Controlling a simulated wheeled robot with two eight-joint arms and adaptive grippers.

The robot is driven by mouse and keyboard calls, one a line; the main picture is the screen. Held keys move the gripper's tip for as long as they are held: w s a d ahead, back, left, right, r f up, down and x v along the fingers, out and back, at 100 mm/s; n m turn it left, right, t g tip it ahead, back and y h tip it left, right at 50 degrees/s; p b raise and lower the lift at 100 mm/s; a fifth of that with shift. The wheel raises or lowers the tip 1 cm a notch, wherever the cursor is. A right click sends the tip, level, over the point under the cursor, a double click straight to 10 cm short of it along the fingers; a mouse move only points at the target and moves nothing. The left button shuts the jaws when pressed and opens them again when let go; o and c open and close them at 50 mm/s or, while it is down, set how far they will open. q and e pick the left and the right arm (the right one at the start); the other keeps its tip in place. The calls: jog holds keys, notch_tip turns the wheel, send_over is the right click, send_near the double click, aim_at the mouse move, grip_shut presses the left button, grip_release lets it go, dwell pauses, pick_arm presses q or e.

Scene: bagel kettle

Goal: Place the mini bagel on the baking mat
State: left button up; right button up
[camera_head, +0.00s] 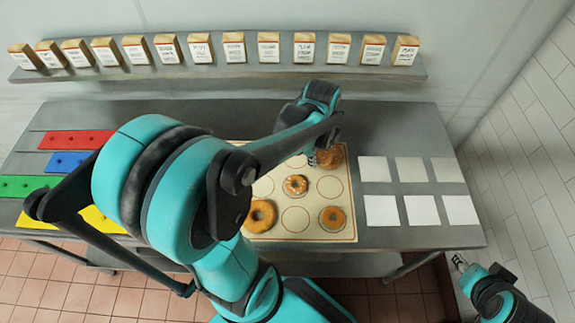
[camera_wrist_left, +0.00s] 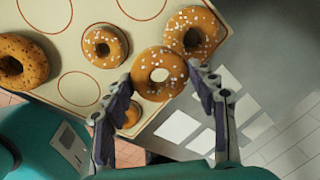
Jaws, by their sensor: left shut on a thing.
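My left gripper (camera_wrist_left: 165,88) is shut on the mini bagel (camera_wrist_left: 144,79), a golden ring with white bits on top, held between its two fingers. In the head view this gripper (camera_head: 318,158) is over the back right part of the baking mat (camera_head: 343,231), a beige sheet with printed circles. Golden bagel dough shows at its fingers there, partly hidden by the arm. The held bagel appears over the mat near its right edge; its height is hard to tell. My right gripper (camera_head: 458,262) is low at the right, too small to judge.
A seeded bagel (camera_head: 261,215), a small bagel (camera_head: 295,184) and another small bagel (camera_head: 332,218) lie on the mat. A white-topped bagel (camera_wrist_left: 195,32) lies beside the held one. White squares (camera_head: 382,210) lie right of the mat. Coloured boards (camera_head: 70,140) are at left.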

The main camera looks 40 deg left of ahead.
pick_arm(q)
jog(key=a+f+b, duration=0.1)
jog(key=a+f, duration=0.1)
jog(key=a, duration=0.1)
jog(key=a+f, duration=0.2)
jog(key=a, duration=0.1)
jog(key=a+f+b, duration=0.1)
jog(key=a+f, duration=0.1)
jog(key=a, duration=0.1)
jog(key=shift+w+a+b, duration=0.25)
jog(key=shift+a+b, duration=0.1)
notch_tip(320, 180, down, 4)
jog(key=shift+f+b, duration=0.1)
jog(key=shift+b, duration=0.85)
jog(key=shift+f, duration=0.1)
jog(key=o, duration=1.1)
jog(key=shift+c, duration=0.2)
